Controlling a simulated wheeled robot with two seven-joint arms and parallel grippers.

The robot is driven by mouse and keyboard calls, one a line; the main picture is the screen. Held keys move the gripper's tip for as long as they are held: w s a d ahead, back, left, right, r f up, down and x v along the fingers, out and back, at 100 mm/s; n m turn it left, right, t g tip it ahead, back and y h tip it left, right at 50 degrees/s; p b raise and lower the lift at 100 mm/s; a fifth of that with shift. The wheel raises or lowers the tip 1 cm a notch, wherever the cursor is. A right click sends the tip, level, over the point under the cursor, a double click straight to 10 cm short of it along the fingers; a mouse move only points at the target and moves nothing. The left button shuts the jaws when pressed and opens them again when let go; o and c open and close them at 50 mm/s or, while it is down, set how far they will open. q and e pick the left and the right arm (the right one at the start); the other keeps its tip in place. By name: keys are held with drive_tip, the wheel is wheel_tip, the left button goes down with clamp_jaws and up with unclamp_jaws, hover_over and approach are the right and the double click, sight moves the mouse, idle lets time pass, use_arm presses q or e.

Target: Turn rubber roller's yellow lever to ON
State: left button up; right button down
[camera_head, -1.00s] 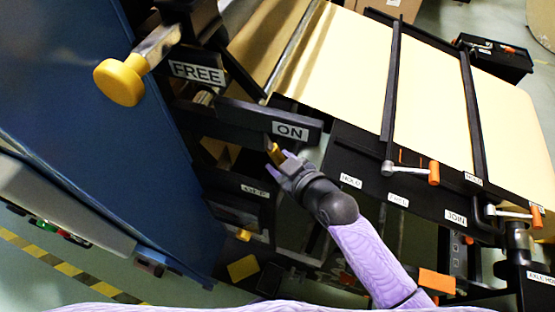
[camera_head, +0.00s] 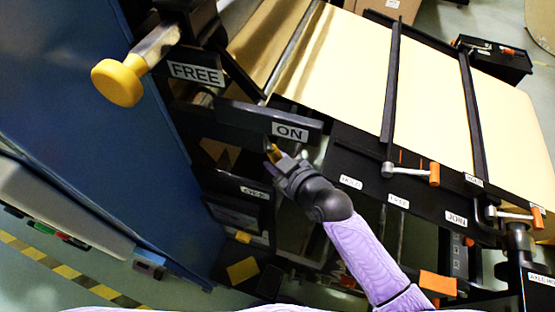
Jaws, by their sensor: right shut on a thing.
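The rubber roller's yellow lever shows only as a small yellow piece at the jaws of my right gripper (camera_head: 275,157), just below the ON label (camera_head: 290,132). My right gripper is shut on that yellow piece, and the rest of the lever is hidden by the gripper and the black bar. Another lever with a large yellow knob (camera_head: 118,83) sticks out at the upper left, beside the FREE label (camera_head: 195,72). My left gripper is not in view.
A blue machine panel (camera_head: 80,130) fills the left side. Tan kraft paper (camera_head: 350,80) runs under black bars at the right. Orange-tipped handles (camera_head: 434,174) stand near the HOLD and JOIN labels. Black-and-yellow tape marks the floor at lower left.

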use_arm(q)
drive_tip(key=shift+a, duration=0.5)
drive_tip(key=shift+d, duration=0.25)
